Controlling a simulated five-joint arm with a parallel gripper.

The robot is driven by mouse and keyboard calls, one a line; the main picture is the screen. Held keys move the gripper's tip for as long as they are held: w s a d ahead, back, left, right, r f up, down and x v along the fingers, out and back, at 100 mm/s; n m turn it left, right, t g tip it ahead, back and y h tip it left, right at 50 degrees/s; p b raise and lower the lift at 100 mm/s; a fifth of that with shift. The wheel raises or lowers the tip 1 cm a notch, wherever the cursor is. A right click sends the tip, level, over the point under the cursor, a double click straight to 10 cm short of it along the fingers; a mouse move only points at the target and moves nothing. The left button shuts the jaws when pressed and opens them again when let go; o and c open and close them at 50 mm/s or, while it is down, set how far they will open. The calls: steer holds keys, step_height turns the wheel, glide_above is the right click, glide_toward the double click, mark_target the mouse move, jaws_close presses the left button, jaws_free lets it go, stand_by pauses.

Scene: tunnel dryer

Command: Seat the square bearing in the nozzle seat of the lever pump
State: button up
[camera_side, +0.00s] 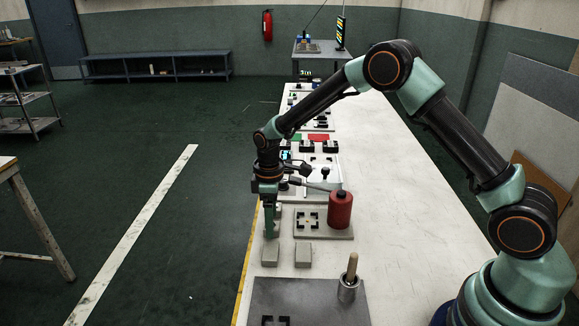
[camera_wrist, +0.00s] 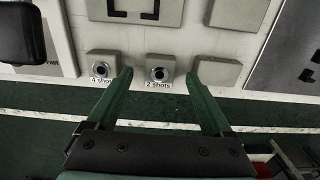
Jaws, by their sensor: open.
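The lever pump appears to be the red cylinder (camera_side: 340,210) on a light grey base plate (camera_side: 324,236) in the side view. Black square corner marks (camera_side: 307,218) on that plate look like the nozzle seat; part shows at the top of the wrist view (camera_wrist: 152,14). My gripper (camera_wrist: 159,74) is open and empty, its fingers pointing at the table edge. I cannot identify a square bearing.
Plain grey blocks (camera_side: 270,254) (camera_side: 303,254) stand near my gripper. A dark plate (camera_side: 310,300) with a wooden-handled tool in a metal cup (camera_side: 348,290) lies in front. Other devices (camera_side: 318,168) stand behind the pump. The table's right side is clear.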

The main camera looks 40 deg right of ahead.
steer(key=shift+f, duration=0.7)
jaws_close()
steer(key=shift+r, duration=0.1)
step_height(320, 180, up, 19)
steer(key=s+d+r, duration=0.1)
steer(key=s+d, duration=0.3)
steer(key=d, duration=0.5)
step_height(320, 180, down, 14)
steer(key=shift+r, duration=0.1)
steer(key=shift+w+f, duration=0.1)
steer(key=shift+f, duration=2.45)
